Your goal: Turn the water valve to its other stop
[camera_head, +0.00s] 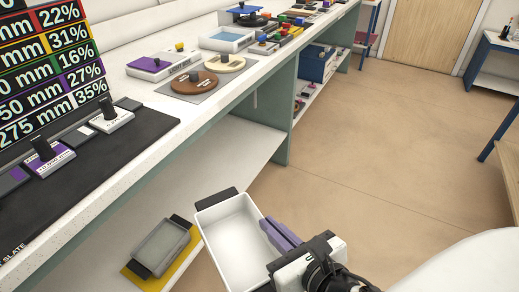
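I cannot make out a water valve in this view. My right gripper (283,234) is low in the picture, right of centre. Its purple fingers lie close side by side and look shut, with nothing visible between them. They are in front of the right rim of a white bin (241,238) with dark end grips; I cannot tell whether they touch it. My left gripper is not in view.
A long white bench (109,178) runs from lower left to the top, carrying discs, trays and small knobbed blocks. A grey tray on a yellow base (137,281) sits on its lower shelf. The tan floor (390,140) on the right is mostly clear.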

